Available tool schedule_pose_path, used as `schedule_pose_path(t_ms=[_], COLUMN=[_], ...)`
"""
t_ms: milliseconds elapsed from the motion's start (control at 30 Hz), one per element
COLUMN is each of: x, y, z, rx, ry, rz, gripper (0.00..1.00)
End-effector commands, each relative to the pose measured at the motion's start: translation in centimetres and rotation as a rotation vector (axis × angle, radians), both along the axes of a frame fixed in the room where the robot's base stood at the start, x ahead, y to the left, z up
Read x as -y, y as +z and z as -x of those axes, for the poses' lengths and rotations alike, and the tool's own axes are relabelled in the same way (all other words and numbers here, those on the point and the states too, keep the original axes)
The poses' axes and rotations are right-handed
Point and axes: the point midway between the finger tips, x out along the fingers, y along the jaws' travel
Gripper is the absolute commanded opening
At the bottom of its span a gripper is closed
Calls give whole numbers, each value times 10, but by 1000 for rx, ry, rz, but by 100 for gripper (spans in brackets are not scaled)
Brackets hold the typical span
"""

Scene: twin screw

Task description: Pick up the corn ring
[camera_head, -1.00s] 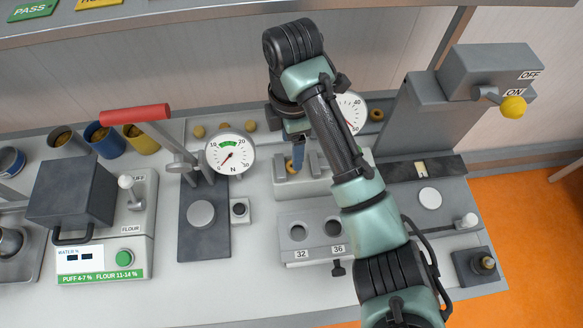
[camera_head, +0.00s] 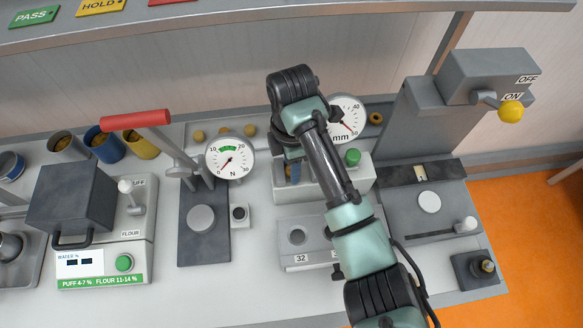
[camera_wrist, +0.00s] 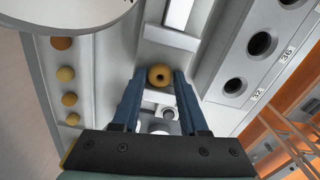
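A golden-brown corn ring (camera_wrist: 160,76) with a dark hole shows in the wrist view, between the tips of the two blue fingers of my gripper (camera_wrist: 160,84). The fingers stand apart by about the ring's width. I cannot tell whether they press on it or only stand either side of it. In the head view my gripper (camera_head: 293,171) points down at the pale grey gauge block (camera_head: 359,178) with the mm dial. The ring is hidden there behind my fingers and arm.
Another ring (camera_head: 376,117) lies behind the block, right of the mm dial (camera_head: 347,116). Several round pieces (camera_head: 224,131) lie along the back. The N dial press (camera_head: 230,157) stands left, and a grey block with holes (camera_head: 298,237) lies in front.

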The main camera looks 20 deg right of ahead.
Motion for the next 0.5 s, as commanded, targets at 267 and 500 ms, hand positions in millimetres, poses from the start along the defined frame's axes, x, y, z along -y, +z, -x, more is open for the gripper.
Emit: schedule_pose_path(t_ms=[267,500], x=[0,0], y=[0,2], z=[0,0], rx=[0,1], ry=[0,0], rz=[0,0], gripper=[8,8])
